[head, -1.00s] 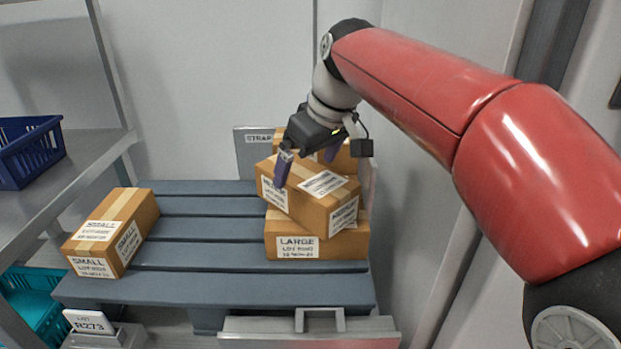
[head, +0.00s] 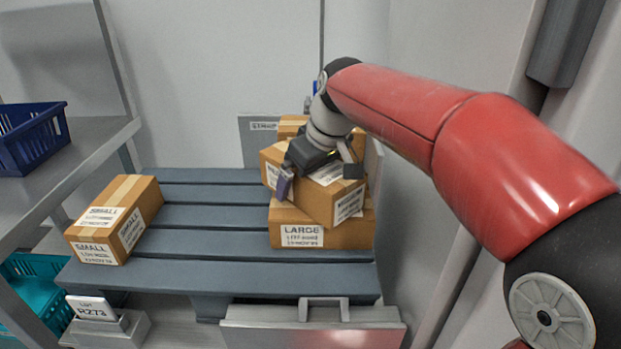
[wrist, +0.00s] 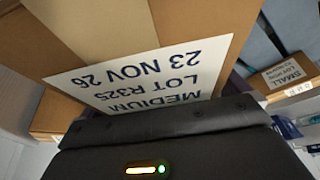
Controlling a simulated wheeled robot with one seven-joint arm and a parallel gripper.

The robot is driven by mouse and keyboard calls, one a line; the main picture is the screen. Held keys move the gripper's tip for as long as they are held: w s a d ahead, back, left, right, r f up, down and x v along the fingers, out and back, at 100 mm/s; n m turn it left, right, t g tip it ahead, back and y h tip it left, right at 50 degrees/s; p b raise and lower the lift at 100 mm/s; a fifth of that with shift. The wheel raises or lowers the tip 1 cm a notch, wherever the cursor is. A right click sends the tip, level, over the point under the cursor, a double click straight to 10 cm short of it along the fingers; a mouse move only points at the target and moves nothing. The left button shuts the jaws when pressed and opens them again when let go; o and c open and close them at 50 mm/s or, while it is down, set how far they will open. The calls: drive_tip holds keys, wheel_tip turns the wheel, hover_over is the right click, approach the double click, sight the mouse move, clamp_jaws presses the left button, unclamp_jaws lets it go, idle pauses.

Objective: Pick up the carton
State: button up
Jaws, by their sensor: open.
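A brown carton marked MEDIUM (head: 318,205) lies turned at an angle on top of the carton marked LARGE (head: 345,236), at the pallet's right side. My gripper (head: 306,174) is open and down at the top of the MEDIUM carton. One purple finger shows against that carton's left face; the other is hidden in the head view. In the wrist view the MEDIUM carton's label (wrist: 140,80) fills the middle, very close to the gripper body. I cannot tell whether the fingers touch the carton.
A carton marked SMALL (head: 115,220) sits on the left of the grey slatted pallet (head: 215,217). Another carton (head: 291,127) stands behind the stack. A blue basket (head: 35,140) is on the left shelf; a teal crate (head: 28,300) is below. The pallet's middle is clear.

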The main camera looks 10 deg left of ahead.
drive_tip(key=shift+r, duration=0.1)
drive_tip(key=c, duration=1.5)
drive_tip(key=shift+o, duration=0.2)
wheel_tip(320, 180, up, 19)
drive_tip(key=p, duration=0.5)
drive_tip(key=f+n+g, duration=0.1)
drive_tip(key=f+n, duration=0.2)
drive_tip(key=f+n+g, duration=0.1)
drive_tip(key=f+n, duration=0.2)
drive_tip(key=f, duration=0.1)
drive_tip(key=s+a+f+n+g+b, duration=0.1)
drive_tip(key=f+n, duration=0.2)
drive_tip(key=f, duration=0.1)
drive_tip(key=shift+f+y, duration=0.1)
drive_tip(key=shift+y, duration=0.2)
drive_tip(key=shift+f+b, duration=3.4)
drive_tip(key=shift+f, duration=0.3)
